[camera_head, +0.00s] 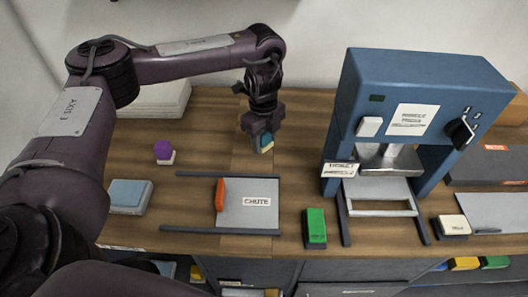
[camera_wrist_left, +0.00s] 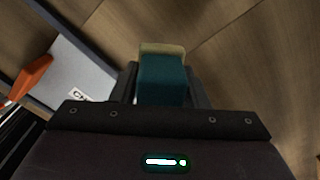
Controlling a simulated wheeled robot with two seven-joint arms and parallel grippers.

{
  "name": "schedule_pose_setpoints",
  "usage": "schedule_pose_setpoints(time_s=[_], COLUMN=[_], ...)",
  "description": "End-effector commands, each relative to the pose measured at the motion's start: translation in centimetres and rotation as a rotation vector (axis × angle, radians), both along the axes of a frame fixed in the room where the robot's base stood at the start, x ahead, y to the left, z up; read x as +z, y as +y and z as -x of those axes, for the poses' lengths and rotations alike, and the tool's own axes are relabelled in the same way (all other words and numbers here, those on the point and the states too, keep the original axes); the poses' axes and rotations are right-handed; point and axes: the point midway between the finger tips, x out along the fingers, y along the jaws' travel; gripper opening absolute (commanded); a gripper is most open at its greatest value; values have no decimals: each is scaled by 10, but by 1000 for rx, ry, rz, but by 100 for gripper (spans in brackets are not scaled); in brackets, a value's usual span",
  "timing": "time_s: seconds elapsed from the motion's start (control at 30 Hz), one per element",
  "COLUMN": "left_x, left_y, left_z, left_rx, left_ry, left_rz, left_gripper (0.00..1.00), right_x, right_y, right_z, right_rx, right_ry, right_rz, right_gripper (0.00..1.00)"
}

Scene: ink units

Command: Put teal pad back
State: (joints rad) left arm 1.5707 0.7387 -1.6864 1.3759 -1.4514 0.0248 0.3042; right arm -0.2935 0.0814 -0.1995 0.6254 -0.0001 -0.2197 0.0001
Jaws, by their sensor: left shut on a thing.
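My left gripper (camera_head: 262,135) is shut on a teal pad (camera_head: 266,141) and holds it over the wooden table, behind the chute plate. In the left wrist view the teal pad (camera_wrist_left: 162,78) sits between the fingers, with a cream-coloured layer at its far end. A light blue pad (camera_head: 130,194) on a grey base lies at the left of the table. A green pad (camera_head: 316,225) stands on a dark base at the front. My right gripper does not show.
A blue press (camera_head: 420,80) stands at the right. The chute plate (camera_head: 262,215), with an orange bar (camera_head: 220,194) and dark rails, lies in the middle. A purple knob (camera_head: 163,150) stands at the left. A cream block (camera_head: 453,226) is at the right. Bare wood surrounds the held pad.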

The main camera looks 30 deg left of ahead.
Motion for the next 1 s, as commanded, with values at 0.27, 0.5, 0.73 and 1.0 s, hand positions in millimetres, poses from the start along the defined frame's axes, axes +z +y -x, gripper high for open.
schedule_pose_setpoints(time_s=[0.27,0.5,0.73,1.0], left_x=[-23,-43,-46,-46], left_y=[0,0,0,0], left_z=[0,0,0,0], left_rx=[2,0,0,0], left_ry=[1,-2,-1,-1], left_rz=[0,1,1,1], left_gripper=[16,16,16,63], right_x=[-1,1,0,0], right_y=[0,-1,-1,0], right_z=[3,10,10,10], right_rx=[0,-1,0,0], right_ry=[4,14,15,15], right_rz=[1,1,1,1], right_gripper=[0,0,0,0])
